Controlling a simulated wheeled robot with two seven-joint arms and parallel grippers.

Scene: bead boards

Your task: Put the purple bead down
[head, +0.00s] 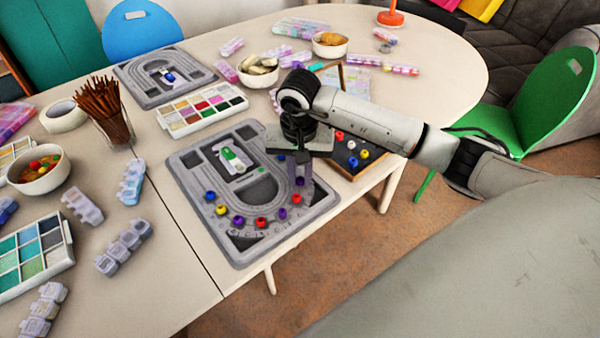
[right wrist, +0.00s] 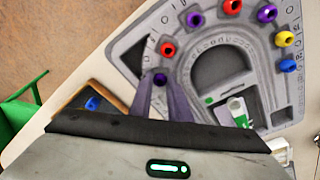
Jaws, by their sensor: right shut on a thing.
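My right gripper (head: 299,178) is over the right arm of the grey bead board's U-shaped track. It is shut on a purple bead (right wrist: 160,79), which shows at its fingertips in the right wrist view. The bead is at or just above the track; I cannot tell whether it touches. The grey bead board (head: 190,215) holds a curved row of beads: blue (head: 210,196), yellow (head: 222,210), purple (head: 239,221), red (head: 261,222), purple (head: 283,213) and red (head: 296,198). The held bead is just beyond that last red one. My left gripper is not in view.
A dark tray with loose beads (head: 352,163) stands right of the board, partly behind my arm. A second bead board (head: 135,90), a palette of colours (head: 203,112) and a cup of brown sticks (head: 115,128) stand behind and left. The table edge is close in front.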

